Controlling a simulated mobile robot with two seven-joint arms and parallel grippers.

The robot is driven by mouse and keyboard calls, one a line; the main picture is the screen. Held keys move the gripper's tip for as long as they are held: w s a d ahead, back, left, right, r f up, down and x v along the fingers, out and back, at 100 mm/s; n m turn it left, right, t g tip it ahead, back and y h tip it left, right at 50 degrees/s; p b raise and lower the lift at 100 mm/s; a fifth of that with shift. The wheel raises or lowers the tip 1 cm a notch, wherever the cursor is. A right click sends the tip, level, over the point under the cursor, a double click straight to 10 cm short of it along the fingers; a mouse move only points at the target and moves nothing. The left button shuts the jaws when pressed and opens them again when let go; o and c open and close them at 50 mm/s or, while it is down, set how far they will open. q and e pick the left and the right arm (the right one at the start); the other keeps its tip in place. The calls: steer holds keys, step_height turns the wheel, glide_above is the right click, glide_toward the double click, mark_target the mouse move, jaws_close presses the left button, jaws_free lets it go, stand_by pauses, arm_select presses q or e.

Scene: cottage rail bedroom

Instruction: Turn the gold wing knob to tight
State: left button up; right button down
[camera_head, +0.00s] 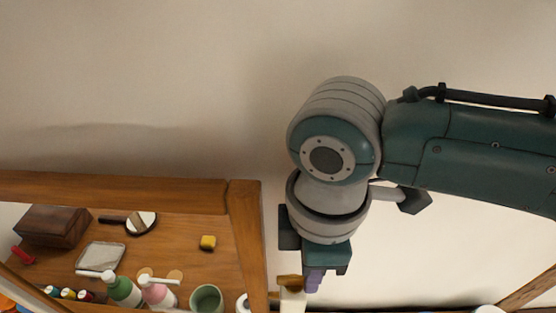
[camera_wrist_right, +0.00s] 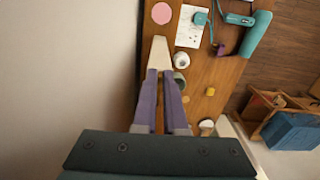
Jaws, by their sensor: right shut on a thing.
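The gold wing knob (camera_head: 289,282) shows small at the top of a pale post, just right of the wooden frame. My right gripper (camera_head: 303,283) points down at it. One purple finger shows beside the knob, and the other is mostly hidden. In the right wrist view the two purple fingers (camera_wrist_right: 164,92) are close together, with a thin strip of orange-brown between them, and their tips are at a pale wedge-shaped post (camera_wrist_right: 158,54). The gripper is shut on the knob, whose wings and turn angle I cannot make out. My left gripper is not in view.
A wooden frame (camera_head: 120,192) at the left seems to hold a mirror showing a box, bottles and a green cup (camera_head: 206,299). In the wrist view, a wooden tabletop (camera_wrist_right: 225,70) holds a teal hair dryer (camera_wrist_right: 257,35) and a pink disc (camera_wrist_right: 161,13). A plain wall stands behind.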

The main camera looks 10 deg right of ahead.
steer(key=shift+s+m, duration=0.1)
steer(key=shift+m, duration=0.2)
steer(key=c, duration=1)
jaws_free()
steer(key=shift+r, duration=0.15)
steer(key=shift+r, duration=0.4)
step_height(320, 180, up, 9)
steer(key=shift+b, duration=0.8)
